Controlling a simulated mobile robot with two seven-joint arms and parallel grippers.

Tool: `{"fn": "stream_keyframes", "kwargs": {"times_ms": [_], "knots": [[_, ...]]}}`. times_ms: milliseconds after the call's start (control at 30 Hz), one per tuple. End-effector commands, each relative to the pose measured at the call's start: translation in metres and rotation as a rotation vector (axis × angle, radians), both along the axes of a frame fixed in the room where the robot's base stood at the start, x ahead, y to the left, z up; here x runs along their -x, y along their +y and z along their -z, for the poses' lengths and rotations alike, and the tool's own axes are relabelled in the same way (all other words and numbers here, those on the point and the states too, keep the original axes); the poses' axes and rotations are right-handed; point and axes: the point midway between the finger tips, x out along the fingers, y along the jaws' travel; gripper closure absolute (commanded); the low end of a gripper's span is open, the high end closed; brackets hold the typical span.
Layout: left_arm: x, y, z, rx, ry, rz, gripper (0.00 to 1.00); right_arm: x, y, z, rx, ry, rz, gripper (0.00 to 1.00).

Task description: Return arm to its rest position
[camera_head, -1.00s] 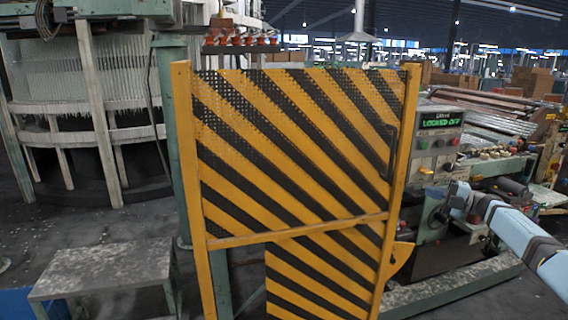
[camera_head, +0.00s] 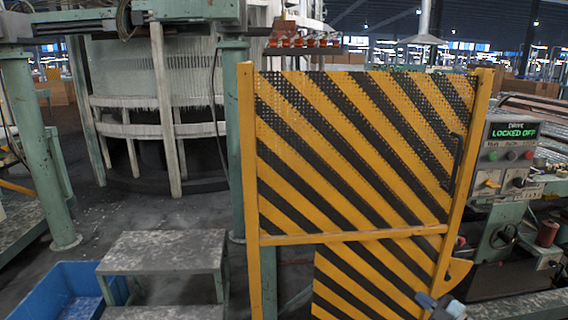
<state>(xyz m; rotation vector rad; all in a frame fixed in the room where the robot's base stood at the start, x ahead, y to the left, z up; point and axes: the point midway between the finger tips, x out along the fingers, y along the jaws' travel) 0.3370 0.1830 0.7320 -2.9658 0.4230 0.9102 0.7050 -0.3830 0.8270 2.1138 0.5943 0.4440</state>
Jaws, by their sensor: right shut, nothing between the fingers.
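My right gripper (camera_head: 430,300) shows small at the bottom edge, right of centre, in front of the lower part of the yellow-and-black striped guard gate (camera_head: 345,160). It is shut and holds nothing. Only its tip and a bit of the blue-grey wrist show; the rest of the arm is cut off by the picture's lower edge. My left gripper is out of view.
A control box (camera_head: 510,150) with a lit "LOCKED OFF" sign stands right of the gate. A grey step stool (camera_head: 165,250) and a blue bin (camera_head: 75,285) stand at lower left. A green post (camera_head: 40,150) rises at left. Bare floor (camera_head: 130,205) lies behind the stool.

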Motion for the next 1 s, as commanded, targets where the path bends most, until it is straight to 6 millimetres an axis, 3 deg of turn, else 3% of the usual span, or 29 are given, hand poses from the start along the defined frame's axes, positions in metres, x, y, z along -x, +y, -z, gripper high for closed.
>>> {"fn": "stream_keyframes", "kwargs": {"times_ms": [33, 100, 300, 500, 600, 900, 1000], "knots": [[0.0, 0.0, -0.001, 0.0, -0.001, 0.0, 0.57, 0.026, 0.008, 0.021, -0.025, 0.058, 0.033, 1.0], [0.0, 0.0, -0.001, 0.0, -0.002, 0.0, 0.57, 0.056, 0.017, 0.042, -0.056, 0.137, 0.086, 1.0], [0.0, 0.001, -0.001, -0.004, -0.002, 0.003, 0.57, 0.156, 0.038, 0.09, -0.131, 0.387, 0.229, 1.0], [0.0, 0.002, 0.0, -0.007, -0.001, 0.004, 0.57, 0.254, 0.055, 0.112, -0.172, 0.635, 0.343, 1.0], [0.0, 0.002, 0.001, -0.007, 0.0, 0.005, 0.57, 0.292, 0.061, 0.115, -0.181, 0.734, 0.382, 1.0], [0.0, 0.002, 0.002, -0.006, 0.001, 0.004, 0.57, 0.386, 0.076, 0.11, -0.189, 0.976, 0.459, 1.0], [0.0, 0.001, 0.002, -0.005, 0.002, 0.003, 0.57, 0.38, 0.097, 0.111, -0.272, 0.974, 0.468, 1.0]]}}
